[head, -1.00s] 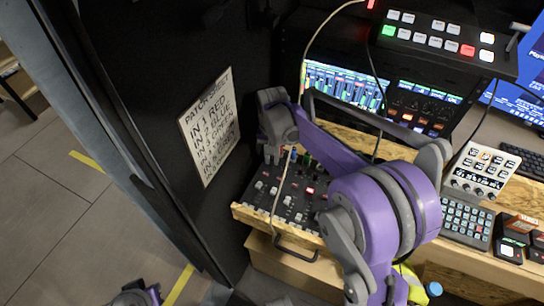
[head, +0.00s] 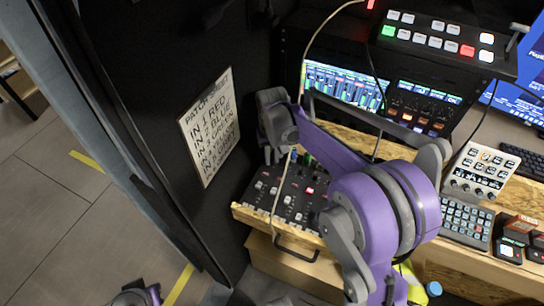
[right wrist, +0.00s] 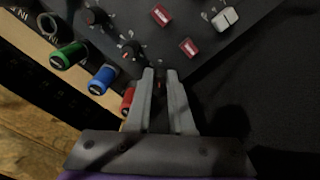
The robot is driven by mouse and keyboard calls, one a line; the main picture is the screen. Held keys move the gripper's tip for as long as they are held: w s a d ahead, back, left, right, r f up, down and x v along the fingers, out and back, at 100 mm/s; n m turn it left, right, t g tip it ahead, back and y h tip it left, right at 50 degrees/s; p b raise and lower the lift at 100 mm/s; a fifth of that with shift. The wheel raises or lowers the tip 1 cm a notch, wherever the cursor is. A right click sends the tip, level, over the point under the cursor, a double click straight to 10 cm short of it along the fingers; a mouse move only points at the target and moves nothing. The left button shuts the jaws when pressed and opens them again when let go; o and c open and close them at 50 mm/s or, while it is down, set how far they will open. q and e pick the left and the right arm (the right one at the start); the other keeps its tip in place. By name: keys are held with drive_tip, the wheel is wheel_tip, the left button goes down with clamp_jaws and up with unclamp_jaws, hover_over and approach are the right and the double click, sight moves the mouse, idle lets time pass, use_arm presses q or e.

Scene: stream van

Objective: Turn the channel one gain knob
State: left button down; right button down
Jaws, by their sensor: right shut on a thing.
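The mixer (head: 300,205) is a dark panel with several knobs and buttons on a wooden shelf. My right gripper (head: 279,160) reaches over its far left corner, fingers down. In the right wrist view my right gripper (right wrist: 160,78) is shut around a dark knob, mostly hidden between the fingertips. This knob lines up with the red plug (right wrist: 128,100), so it looks like the channel one gain knob. A neighbouring knob (right wrist: 132,52) lines up with the blue plug (right wrist: 102,80), and another knob (right wrist: 95,17) with the green plug (right wrist: 70,55).
A pale cable (head: 284,180) hangs across the mixer beside the gripper. A patch list (head: 209,125) is on the black wall at left. A switcher (head: 440,35), a control pad (head: 480,170) and a keypad (head: 467,220) stand to the right.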

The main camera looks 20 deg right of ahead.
sight(272, 159)
drive_tip(key=shift+n, duration=1)
drive_tip(key=c, duration=0.8)
unclamp_jaws()
wheel_tip(272, 159, up, 11)
drive_tip(key=shift+f+p, duration=0.1)
drive_tip(key=shift+p, duration=0.5)
